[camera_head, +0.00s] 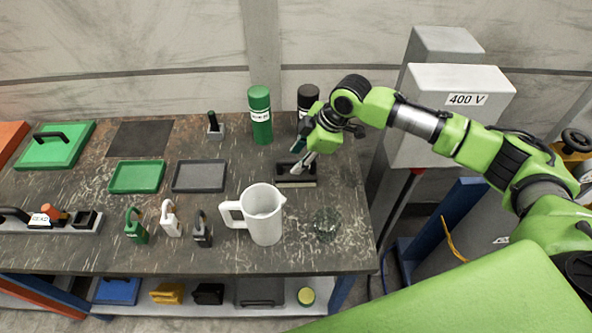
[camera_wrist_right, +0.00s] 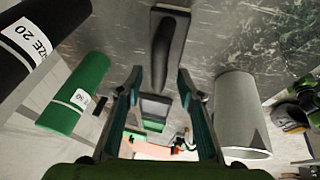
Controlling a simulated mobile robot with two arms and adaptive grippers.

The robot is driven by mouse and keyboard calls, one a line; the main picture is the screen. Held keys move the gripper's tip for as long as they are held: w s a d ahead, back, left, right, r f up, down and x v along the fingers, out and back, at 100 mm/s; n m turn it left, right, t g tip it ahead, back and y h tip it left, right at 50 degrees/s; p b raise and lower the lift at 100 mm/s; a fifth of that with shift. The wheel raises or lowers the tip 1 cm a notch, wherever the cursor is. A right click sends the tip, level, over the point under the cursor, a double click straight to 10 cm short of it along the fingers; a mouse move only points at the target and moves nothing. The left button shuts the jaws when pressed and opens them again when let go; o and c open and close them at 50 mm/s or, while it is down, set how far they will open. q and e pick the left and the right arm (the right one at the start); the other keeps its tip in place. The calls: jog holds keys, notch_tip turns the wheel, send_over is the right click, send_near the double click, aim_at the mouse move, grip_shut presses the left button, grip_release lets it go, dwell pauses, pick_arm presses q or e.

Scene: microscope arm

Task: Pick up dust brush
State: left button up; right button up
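The dust brush (camera_head: 296,183) is a dark block with a raised black handle and a pale lower edge. It lies on the dark worktable, right of the grey tray and behind the white jug. My right gripper (camera_head: 303,165) is over it in the head view and partly covers it. In the right wrist view the brush (camera_wrist_right: 166,50) shows just beyond the open fingertips (camera_wrist_right: 160,75), with its handle roughly in line with the gap. The fingers look apart and empty. My left gripper is not in view.
A green bottle (camera_head: 260,115) and a black bottle (camera_head: 308,98) stand behind the brush. A white jug (camera_head: 264,215) and a clear glass (camera_head: 326,224) stand in front. A grey tray (camera_head: 199,176) lies to the left. The 400 V box (camera_head: 450,110) stands beyond the right edge.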

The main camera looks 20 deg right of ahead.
aim_at(295, 160)
jog(key=x, duration=0.3)
jog(key=shift+w+p, duration=0.15)
jog(key=shift+p, duration=0.25)
jog(key=shift+w+f, duration=0.1)
jog(key=shift+f, duration=0.05)
grip_shut()
